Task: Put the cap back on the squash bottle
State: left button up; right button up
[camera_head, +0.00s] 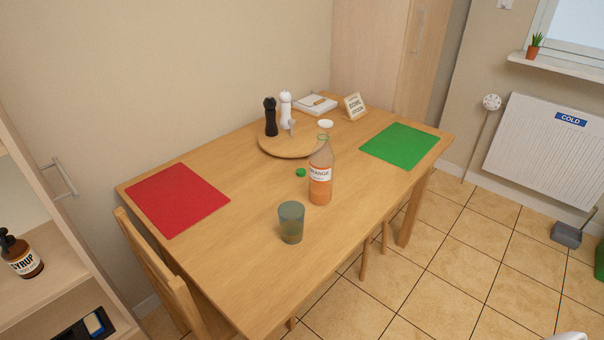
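The squash bottle (320,180) stands upright on the wooden table, with orange liquid in it and a white label reading "ORANGE". Its neck looks bare at the top. A small green cap (301,172) lies on the table just left of the bottle, apart from it.
Behind are a round board (270,149) with black and white mills, a white-topped item (326,124) and a small sign (355,106). Red (177,199) and green (400,146) mats lie flat. A chair (165,270) stands front left.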

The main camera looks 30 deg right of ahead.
aim_at(322, 164)
jog(key=i+l+u, duration=0.25)
jog(key=l, duration=0.6)
jog(key=l+u, duration=0.2)
jog(key=l, duration=0.7)
jog(key=i+l+u, duration=0.1)
jog(key=l+u, duration=0.15)
jog(key=l, duration=0.65)
